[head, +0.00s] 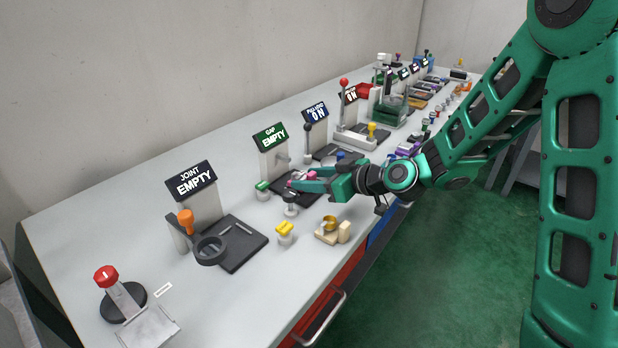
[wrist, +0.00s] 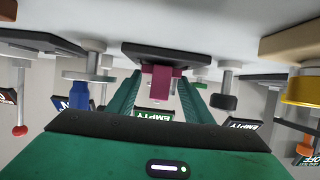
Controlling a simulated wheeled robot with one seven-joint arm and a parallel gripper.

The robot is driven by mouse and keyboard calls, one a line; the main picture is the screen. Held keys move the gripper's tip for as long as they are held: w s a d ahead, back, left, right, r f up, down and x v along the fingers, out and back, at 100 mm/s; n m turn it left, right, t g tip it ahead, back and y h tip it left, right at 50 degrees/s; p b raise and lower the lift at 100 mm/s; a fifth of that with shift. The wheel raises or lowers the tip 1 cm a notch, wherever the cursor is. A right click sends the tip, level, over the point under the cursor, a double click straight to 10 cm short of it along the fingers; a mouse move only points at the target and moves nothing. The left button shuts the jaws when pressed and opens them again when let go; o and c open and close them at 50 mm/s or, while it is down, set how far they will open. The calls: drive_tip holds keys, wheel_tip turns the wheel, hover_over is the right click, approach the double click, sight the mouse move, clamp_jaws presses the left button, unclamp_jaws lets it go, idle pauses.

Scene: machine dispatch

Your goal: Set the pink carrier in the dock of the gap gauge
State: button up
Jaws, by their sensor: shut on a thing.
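The pink carrier (head: 297,175) is between the fingers of my gripper (head: 302,180), over the front of the gap gauge. In the wrist view, which looks upside down, the carrier (wrist: 162,84) sits between the two green fingers of my gripper (wrist: 158,85), which is shut on it. The gap gauge (head: 272,160) has a green sign reading GAP EMPTY, and its dark dock plate (head: 311,196) is partly hidden by my gripper. The plate (wrist: 185,55) also shows close to the carrier in the wrist view. I cannot tell whether they touch.
The joint station (head: 198,205) with its dark plate stands to the left. The pull station (head: 317,130) stands behind, to the right. A black-topped piece (head: 290,203), a yellow-topped piece (head: 285,231) and a wooden stand with a yellow ring (head: 328,228) are near the front edge.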

drive_tip(key=shift+f, duration=0.25)
drive_tip(key=o, duration=1.1)
drive_tip(key=shift+r, duration=0.5)
drive_tip(key=v, duration=1.2)
drive_tip(key=shift+r, duration=0.2)
